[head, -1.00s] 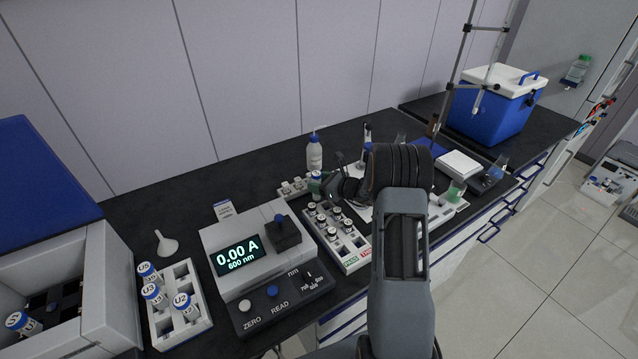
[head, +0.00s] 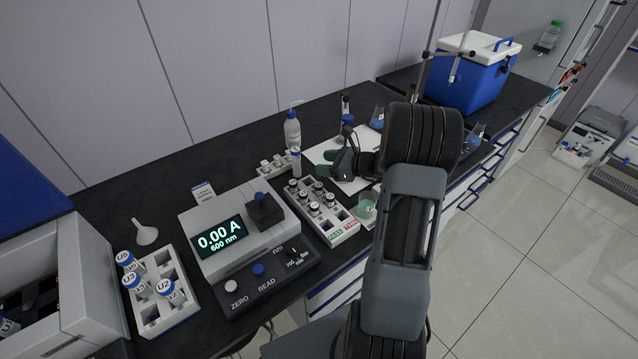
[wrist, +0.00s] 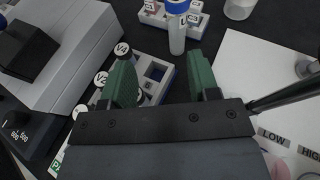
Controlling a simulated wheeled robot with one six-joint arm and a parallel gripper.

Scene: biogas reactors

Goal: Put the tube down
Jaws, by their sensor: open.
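A clear tube with a blue cap (head: 296,160) stands upright at the right end of the small white rack (head: 270,174), behind the vial rack. My gripper (head: 328,163) is open and empty, to the right of the tube in the head view. In the wrist view my gripper's green fingers (wrist: 160,66) stand wide apart with nothing between their tips.
The vial rack (head: 345,229) with several black-capped vials lies close below my gripper. The photometer (head: 215,205) reads 0.00 A. A white bottle (head: 292,131) stands behind the tube. A white sheet (head: 325,151), a beaker (head: 367,208) and a rack of blue-capped tubes (head: 185,308) are nearby.

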